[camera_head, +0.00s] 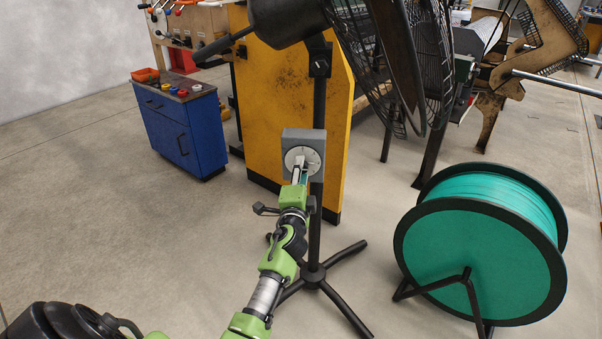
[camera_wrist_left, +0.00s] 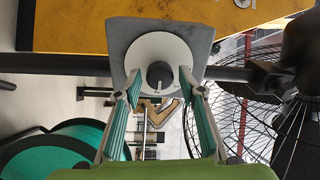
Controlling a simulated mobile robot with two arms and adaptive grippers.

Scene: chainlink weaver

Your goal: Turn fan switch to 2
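The fan switch is a grey box (camera_head: 316,141) on the fan's black pole, with a round white dial (camera_head: 290,156). In the left wrist view the dial (camera_wrist_left: 145,45) fills the middle of the picture, with a dark round knob (camera_wrist_left: 160,75) on it. The dial's numbers are too small to read. My left gripper (camera_head: 300,169) is in front of the dial. In the left wrist view my left gripper (camera_wrist_left: 160,88) is open, a finger on each side of the knob with gaps between. My right gripper is not in view.
The fan's cage (camera_head: 438,60) hangs above right of the switch. Its tripod legs (camera_head: 343,306) spread on the floor. A yellow panel (camera_head: 265,95) stands behind, a green cable reel (camera_head: 475,255) at right, and a blue cabinet (camera_head: 182,130) at left. The left floor is clear.

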